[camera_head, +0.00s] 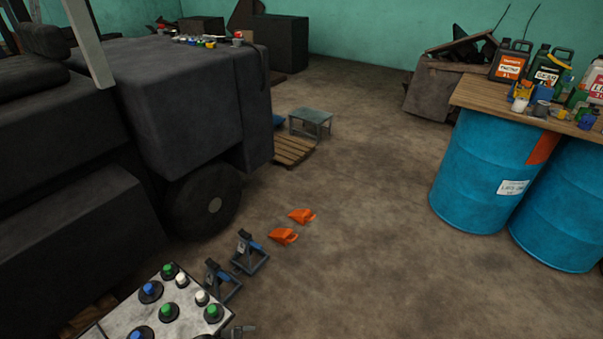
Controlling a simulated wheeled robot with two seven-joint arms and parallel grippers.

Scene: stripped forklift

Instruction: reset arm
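Neither of my arms shows clearly in the head view, and I see no gripper fingers. A small grey metallic piece (238,331) shows at the bottom edge beside a pale panel (190,322) with several blue, green and white knobs. I cannot tell what this piece belongs to.
The dark stripped forklift (180,100) fills the left, with its wheel (213,203) near the floor. Two jack stands (249,252) and two orange wedges (302,215) are on the floor. Blue drums (475,180) carry a wooden top (490,99) with containers. The middle floor is clear.

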